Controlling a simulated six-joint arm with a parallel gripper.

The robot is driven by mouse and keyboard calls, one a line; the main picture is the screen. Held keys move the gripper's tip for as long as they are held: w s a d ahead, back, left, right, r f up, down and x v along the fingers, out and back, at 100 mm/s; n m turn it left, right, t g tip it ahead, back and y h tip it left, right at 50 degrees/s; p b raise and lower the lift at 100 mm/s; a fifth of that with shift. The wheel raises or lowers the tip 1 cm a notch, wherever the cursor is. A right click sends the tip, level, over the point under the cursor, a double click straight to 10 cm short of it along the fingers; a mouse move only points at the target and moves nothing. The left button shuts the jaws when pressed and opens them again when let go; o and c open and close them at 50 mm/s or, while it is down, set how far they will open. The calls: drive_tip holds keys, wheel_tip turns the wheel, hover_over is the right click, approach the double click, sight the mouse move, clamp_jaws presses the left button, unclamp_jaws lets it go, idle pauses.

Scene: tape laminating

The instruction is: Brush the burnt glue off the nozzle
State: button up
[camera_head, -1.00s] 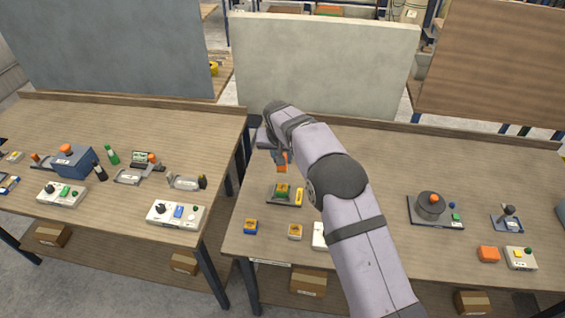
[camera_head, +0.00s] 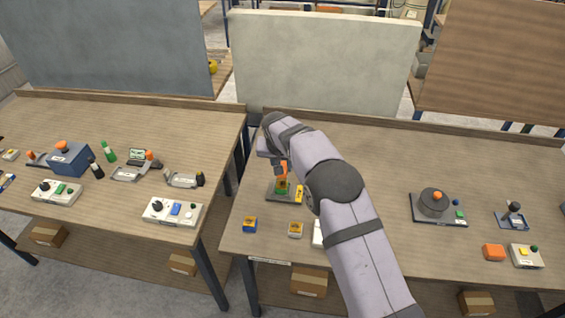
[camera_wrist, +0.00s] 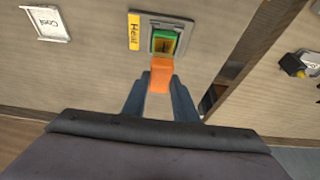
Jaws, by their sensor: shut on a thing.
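My gripper (camera_wrist: 160,92) is shut on an orange block-like piece (camera_wrist: 161,74), which points down between the two blue-grey fingers. In the head view the orange piece (camera_head: 281,168) is just above the green part (camera_head: 281,188) on a dark plate. In the wrist view the green part (camera_wrist: 164,34) has a yellow middle and sits in a grey fixture by a yellow "Heat" label (camera_wrist: 134,31). The orange piece overlaps its near edge; I cannot tell whether they touch. I cannot make out a nozzle, burnt glue or brush bristles.
A white "Cool" card (camera_wrist: 46,24) lies to the left in the wrist view. Blue-yellow (camera_head: 250,224) and white-yellow (camera_head: 295,230) blocks lie near the front edge. A round grey device (camera_head: 433,203) stands to the right.

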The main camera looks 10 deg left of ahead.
wheel_tip(320, 180, down, 2)
drive_tip(key=shift+f+b, duration=0.1)
drive_tip(key=shift+b, duration=0.3)
drive_tip(key=shift+s+f, duration=0.2)
drive_tip(key=shift+f, duration=0.1)
drive_tip(key=shift+c, duration=0.2)
drive_tip(key=shift+s+b, duration=0.5)
drive_tip(key=shift+s, duration=1.25)
drive_tip(key=shift+c, duration=0.2)
drive_tip(key=shift+s+r+p, duration=0.1)
drive_tip(key=shift+s+p, duration=0.05)
drive_tip(key=shift+p, duration=0.2)
drive_tip(key=shift+w+f, duration=0.2)
drive_tip(key=shift+w, duration=0.1)
drive_tip(key=shift+w+r+p, duration=0.1)
drive_tip(key=shift+w+p, duration=0.25)
drive_tip(key=shift+w, duration=1.45)
drive_tip(key=shift+r+p, duration=2.05)
drive_tip(key=shift+r, duration=2.1)
